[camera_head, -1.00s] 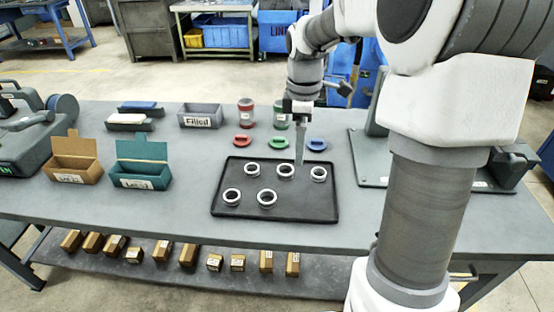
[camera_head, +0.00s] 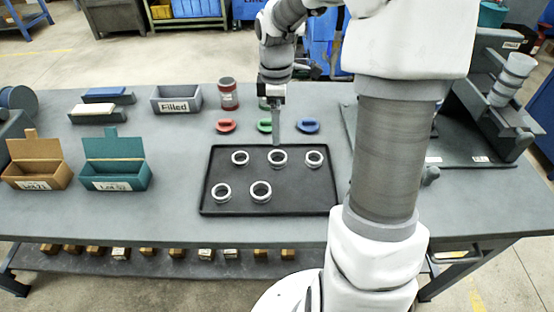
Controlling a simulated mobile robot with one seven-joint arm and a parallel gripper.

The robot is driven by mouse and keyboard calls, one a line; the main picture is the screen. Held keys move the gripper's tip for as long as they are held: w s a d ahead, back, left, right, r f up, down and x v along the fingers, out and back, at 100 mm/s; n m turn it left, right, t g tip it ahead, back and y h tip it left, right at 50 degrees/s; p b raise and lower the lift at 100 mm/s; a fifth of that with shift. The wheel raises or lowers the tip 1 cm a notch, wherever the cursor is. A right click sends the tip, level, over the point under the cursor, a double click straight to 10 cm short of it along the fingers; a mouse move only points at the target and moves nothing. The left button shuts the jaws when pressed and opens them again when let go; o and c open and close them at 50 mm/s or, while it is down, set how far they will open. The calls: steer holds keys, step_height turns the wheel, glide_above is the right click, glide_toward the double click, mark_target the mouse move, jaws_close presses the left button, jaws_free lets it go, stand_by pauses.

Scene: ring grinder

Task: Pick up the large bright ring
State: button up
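Several silvery rings lie flat and apart on a black tray (camera_head: 300,199). The front-right ring (camera_head: 260,191) and the back-middle ring (camera_head: 278,157) look larger than the back-left ring (camera_head: 240,157). The back-right ring (camera_head: 314,158) and front-left ring (camera_head: 221,193) are also in plain view. Brightness differences between the rings are hard to tell. My gripper (camera_head: 276,142) points down near the back-middle ring, its tip just above that ring in the picture. Its fingers appear edge-on as one thin grey shape, so the opening between them is hidden. No ring is seen lifted.
Red (camera_head: 226,126), green (camera_head: 264,126) and blue (camera_head: 308,126) oval pieces lie behind the tray. Brown (camera_head: 38,176) and teal (camera_head: 116,176) boxes stand left. A grey machine (camera_head: 480,110) is at right.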

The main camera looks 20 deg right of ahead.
glide_above(278, 153)
steer(key=s+a, duration=0.1)
steer(key=s, duration=0.1)
steer(key=f+b, duration=0.1)
steer(key=f, duration=0.5)
steer(key=shift+a+f, duration=0.2)
steer(key=f+b, duration=0.1)
steer(key=f, duration=0.4)
steer(key=shift+d+f, duration=0.1)
steer(key=shift+d, duration=0.1)
steer(key=shift+w, duration=0.1)
steer(key=c, duration=1.5)
